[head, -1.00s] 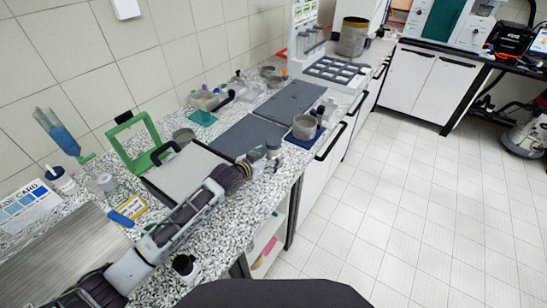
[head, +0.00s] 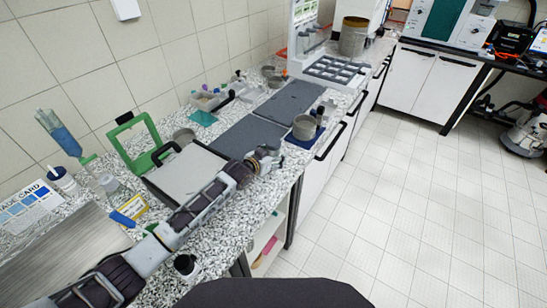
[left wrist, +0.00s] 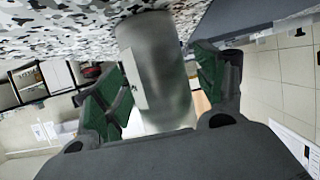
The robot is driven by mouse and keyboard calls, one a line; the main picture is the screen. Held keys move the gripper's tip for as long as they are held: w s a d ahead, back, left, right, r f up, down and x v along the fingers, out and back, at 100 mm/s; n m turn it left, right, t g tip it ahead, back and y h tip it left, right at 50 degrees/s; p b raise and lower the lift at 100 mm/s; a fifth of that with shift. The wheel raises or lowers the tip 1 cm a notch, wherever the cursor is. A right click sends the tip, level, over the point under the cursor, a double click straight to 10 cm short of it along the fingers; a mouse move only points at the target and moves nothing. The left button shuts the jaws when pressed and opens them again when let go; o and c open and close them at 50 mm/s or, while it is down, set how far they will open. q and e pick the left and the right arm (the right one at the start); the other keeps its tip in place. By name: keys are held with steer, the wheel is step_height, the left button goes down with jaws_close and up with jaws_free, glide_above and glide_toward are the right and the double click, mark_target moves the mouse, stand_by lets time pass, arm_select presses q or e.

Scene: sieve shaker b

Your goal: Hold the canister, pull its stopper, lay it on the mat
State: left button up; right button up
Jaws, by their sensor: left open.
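The canister is a grey cylinder (left wrist: 160,65) with a pale label, large and blurred in the left wrist view. My left gripper (left wrist: 160,88) is open, with a green-padded finger on each side of the canister; I cannot tell whether either pad touches it. In the head view the left gripper (head: 270,158) is at the front edge of the speckled counter and mostly hides the canister. I cannot make out the stopper. A dark grey mat (head: 245,138) lies just behind the gripper. My right gripper is not in view.
A second dark mat (head: 291,98) lies farther back. A round sieve pan (head: 305,127) stands right of the gripper. A green frame (head: 133,145) and a pale tray (head: 187,172) are to the left. The near dark mat looks bare.

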mark_target(274, 141)
arm_select(q)
steer(key=shift+c, duration=0.2)
steer(key=c, duration=1.3)
steer(key=shift+r, duration=0.1)
steer(key=shift+c, duration=0.2)
steer(key=shift+r+b, duration=0.55)
steer(key=shift+r, duration=4.45)
steer(key=o, duration=0.7)
steer(key=c, duration=0.9)
